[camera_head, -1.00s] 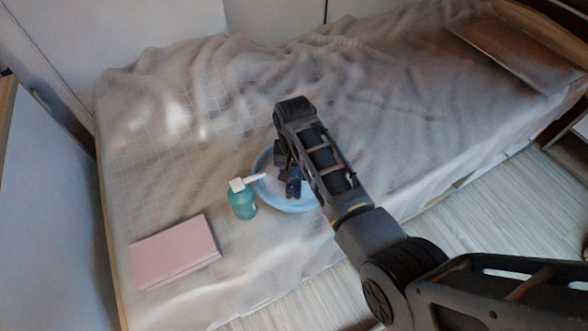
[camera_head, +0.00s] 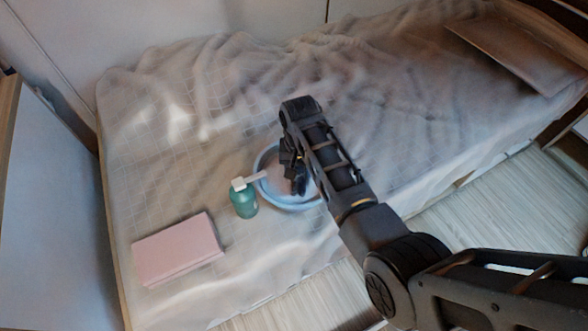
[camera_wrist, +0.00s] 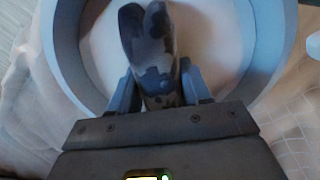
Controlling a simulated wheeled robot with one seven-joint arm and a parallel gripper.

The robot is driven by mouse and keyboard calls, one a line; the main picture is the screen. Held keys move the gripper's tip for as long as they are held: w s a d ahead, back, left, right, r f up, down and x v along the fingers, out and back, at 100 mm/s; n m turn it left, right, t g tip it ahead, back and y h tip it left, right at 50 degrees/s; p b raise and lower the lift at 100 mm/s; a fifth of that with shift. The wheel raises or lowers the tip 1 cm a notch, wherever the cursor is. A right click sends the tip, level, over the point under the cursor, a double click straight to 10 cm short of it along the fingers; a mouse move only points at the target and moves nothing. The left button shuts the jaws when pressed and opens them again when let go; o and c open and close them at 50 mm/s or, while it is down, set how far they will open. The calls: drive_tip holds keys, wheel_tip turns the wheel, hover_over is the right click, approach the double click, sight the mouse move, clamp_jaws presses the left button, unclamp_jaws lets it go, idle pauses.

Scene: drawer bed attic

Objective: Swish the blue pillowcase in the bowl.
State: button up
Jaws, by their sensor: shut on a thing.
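The light blue bowl (camera_head: 290,207) sits on the bed near its front edge, and its rim also shows in the wrist view (camera_wrist: 68,45). My gripper (camera_head: 297,184) points down into the bowl. In the wrist view my gripper (camera_wrist: 160,88) is shut on a dark blue-grey, patchy cloth, the pillowcase (camera_wrist: 148,38). The pillowcase extends from between the fingers over the pale inside of the bowl. In the head view my gripper and arm hide most of the cloth. I cannot tell whether the cloth touches the bowl's bottom.
A green pump bottle (camera_head: 243,202) with a white top stands close beside the bowl on the left. A pink folded item (camera_head: 177,249) lies on the bed farther left and nearer the front. The rumpled grey bedcover (camera_head: 200,130) is clear behind the bowl.

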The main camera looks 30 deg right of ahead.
drive_tip(key=shift+a, duration=0.6)
drive_tip(key=shift+a, duration=0.1)
drive_tip(key=shift+a+p, duration=0.45)
drive_tip(key=shift+d, duration=1.15)
drive_tip(key=shift+a+p, duration=0.3)
drive_tip(key=shift+a, duration=0.3)
drive_tip(key=shift+a, duration=0.55)
drive_tip(key=shift+d+p, duration=0.35)
drive_tip(key=shift+d, duration=0.8)
drive_tip(key=shift+a, duration=0.6)
